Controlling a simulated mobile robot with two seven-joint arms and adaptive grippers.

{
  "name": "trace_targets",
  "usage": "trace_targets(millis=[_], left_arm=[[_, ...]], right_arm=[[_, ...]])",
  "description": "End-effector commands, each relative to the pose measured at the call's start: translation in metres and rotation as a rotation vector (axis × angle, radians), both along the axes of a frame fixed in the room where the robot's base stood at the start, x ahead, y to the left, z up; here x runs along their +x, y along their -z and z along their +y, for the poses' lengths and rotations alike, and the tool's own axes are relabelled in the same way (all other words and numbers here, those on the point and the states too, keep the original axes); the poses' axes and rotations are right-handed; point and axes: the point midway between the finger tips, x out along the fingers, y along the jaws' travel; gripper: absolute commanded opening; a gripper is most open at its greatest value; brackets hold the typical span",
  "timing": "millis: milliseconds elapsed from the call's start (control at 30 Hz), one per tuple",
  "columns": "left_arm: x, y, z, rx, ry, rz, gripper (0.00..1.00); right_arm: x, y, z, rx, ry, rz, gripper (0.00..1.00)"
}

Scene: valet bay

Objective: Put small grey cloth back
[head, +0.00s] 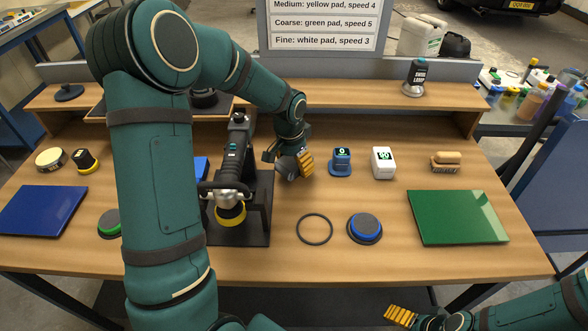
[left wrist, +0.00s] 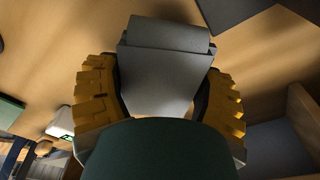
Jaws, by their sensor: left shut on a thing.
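The small grey cloth (left wrist: 165,78) is folded and sits between the yellow fingers of my left gripper (left wrist: 160,95) in the left wrist view. In the head view my left gripper (head: 296,165) is over the middle of the bench, just right of the polisher stand, and the grey cloth (head: 286,168) shows in part between its fingers. I cannot tell how far the cloth is above the wood. My right gripper (head: 401,316) is at the bottom right, off the bench's front edge. Its fingers are partly seen, and its opening is unclear.
A polisher (head: 231,175) stands on a dark base (head: 254,232). Right of my left gripper are a blue device (head: 341,163), a white device (head: 383,163) and a brush (head: 446,163). A black ring (head: 314,243), blue pad (head: 364,228) and green panel (head: 458,218) lie in front.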

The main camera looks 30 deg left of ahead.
Motion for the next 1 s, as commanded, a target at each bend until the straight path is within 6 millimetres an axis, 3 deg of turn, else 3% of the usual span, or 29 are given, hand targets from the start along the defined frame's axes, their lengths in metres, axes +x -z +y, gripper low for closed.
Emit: trace_targets(millis=[133, 600, 633, 700, 1000], left_arm=[[-0.001, 0.023, 0.000, -0.001, -0.001, 0.003, 0.38], [0.000, 0.030, 0.000, -0.001, 0.000, 0.000, 0.38], [0.000, 0.030, 0.000, -0.001, -0.001, 0.000, 0.78], [0.000, 0.029, 0.000, -0.001, -0.001, 0.000, 1.00], [0.000, 0.027, 0.000, -0.001, -0.001, 0.000, 1.00]], right_arm=[[0.001, 0.006, 0.000, 0.000, 0.000, -0.003, 0.89], [0.002, 0.010, 0.000, -0.001, 0.001, -0.005, 0.89], [0.002, 0.010, 0.000, -0.001, 0.001, -0.005, 0.89], [0.002, 0.010, 0.000, -0.001, 0.001, -0.005, 0.89], [0.002, 0.008, 0.000, -0.001, 0.001, -0.005, 0.89]])
